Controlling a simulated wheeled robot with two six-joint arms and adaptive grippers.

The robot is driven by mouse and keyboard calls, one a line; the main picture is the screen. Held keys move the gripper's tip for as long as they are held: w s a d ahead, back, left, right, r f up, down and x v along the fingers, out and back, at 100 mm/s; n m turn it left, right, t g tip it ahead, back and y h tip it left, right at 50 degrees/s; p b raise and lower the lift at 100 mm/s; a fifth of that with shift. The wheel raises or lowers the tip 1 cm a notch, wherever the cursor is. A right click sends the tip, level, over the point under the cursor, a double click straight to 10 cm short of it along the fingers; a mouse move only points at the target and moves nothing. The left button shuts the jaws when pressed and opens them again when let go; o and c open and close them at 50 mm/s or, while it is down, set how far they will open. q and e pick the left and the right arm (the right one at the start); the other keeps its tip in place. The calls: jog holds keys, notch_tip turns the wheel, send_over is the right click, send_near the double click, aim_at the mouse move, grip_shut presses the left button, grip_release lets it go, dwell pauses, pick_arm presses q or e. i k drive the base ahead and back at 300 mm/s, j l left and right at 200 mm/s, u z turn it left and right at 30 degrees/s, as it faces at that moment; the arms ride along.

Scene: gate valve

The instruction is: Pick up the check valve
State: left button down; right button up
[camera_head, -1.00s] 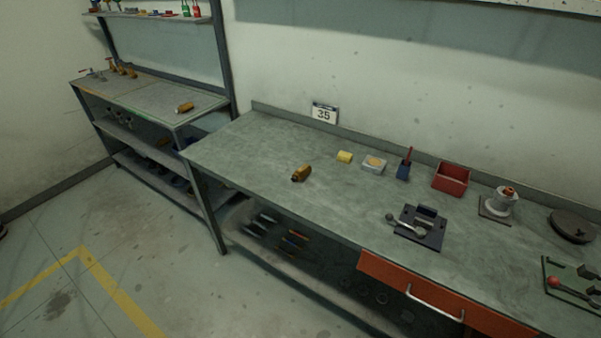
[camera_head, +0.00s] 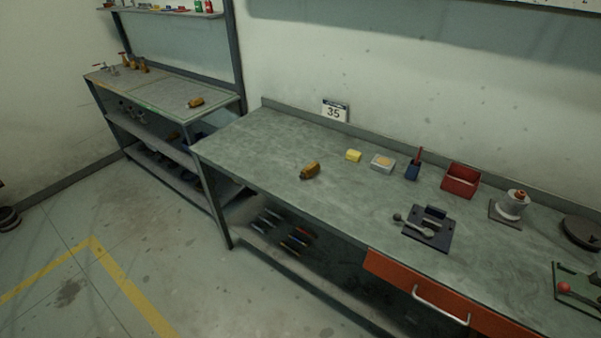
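A small brass-coloured valve-like piece (camera_head: 310,171) lies on the near workbench (camera_head: 262,155), left of the middle of its top. A similar brass piece (camera_head: 195,103) lies on the shelved bench at the left (camera_head: 150,92). Several more brass fittings (camera_head: 132,63) stand at the back left of that bench. I cannot tell for sure from their shapes which one is the check valve. Neither of my grippers is in view.
A yellow block (camera_head: 353,155), a pale box (camera_head: 382,162), a blue holder (camera_head: 412,171), a red bin (camera_head: 460,179) and a dark fixture (camera_head: 427,228) occupy the near bench. An orange drawer (camera_head: 430,290) is below. The floor (camera_head: 180,260) at front left is clear.

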aim_at(312, 168)
jog(key=i+j+z, duration=0.35)
jog(key=i+j, duration=0.25)
jog(key=j, duration=0.3)
